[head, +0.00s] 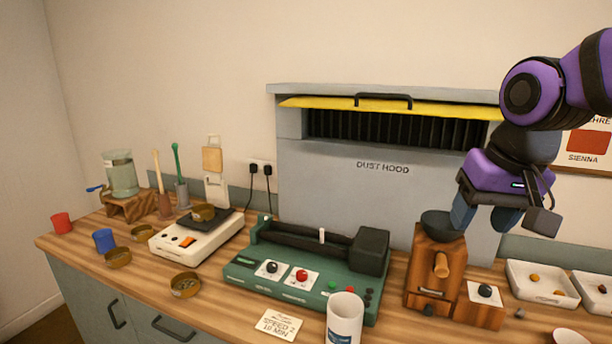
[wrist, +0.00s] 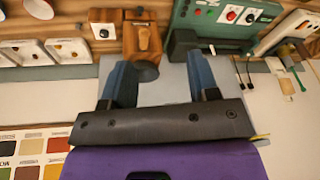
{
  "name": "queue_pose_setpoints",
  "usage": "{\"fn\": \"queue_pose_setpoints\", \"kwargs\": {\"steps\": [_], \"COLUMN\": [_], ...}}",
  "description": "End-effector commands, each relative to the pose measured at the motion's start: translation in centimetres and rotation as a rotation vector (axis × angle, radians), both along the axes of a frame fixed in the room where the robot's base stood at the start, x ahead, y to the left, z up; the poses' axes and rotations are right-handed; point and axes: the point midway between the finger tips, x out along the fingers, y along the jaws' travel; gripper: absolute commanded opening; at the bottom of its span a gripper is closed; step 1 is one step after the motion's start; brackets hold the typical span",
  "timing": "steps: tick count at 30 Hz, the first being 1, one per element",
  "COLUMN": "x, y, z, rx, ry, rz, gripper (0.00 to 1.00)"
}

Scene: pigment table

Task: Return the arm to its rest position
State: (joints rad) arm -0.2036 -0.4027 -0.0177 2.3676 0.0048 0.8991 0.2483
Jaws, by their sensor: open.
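My gripper (head: 480,220) hangs from my purple and black arm at the right of the head view, above and just beside the dark bowl on top of the wooden grinder (head: 423,268). In the wrist view, its two blue fingers (wrist: 158,82) are spread apart with nothing between them. The wooden grinder (wrist: 143,38) shows beyond the fingertips, and the gripper appears apart from it. My arm covers part of the wall chart at the right.
The grey dust hood (head: 340,190) stands behind the gripper. A green machine (head: 250,277), a white scale (head: 170,243), a white cup (head: 344,322), several brass dishes and white trays (head: 540,300) occupy the wooden table. The air above the front of the table is clear.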

Motion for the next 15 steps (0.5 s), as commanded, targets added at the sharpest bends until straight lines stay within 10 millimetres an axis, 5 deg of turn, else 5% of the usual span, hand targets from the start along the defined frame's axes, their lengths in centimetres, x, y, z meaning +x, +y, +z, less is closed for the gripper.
{"fn": "queue_pose_setpoints", "kwargs": {"steps": [9,15], "x": [-7.0,-9.3], "y": [-4.3,-5.3], "z": [1.3,1.2], "rx": [-0.047,-0.074], "ry": [-0.141,-0.185], "rz": [0.029,0.041], "gripper": [0.55,0.55]}}
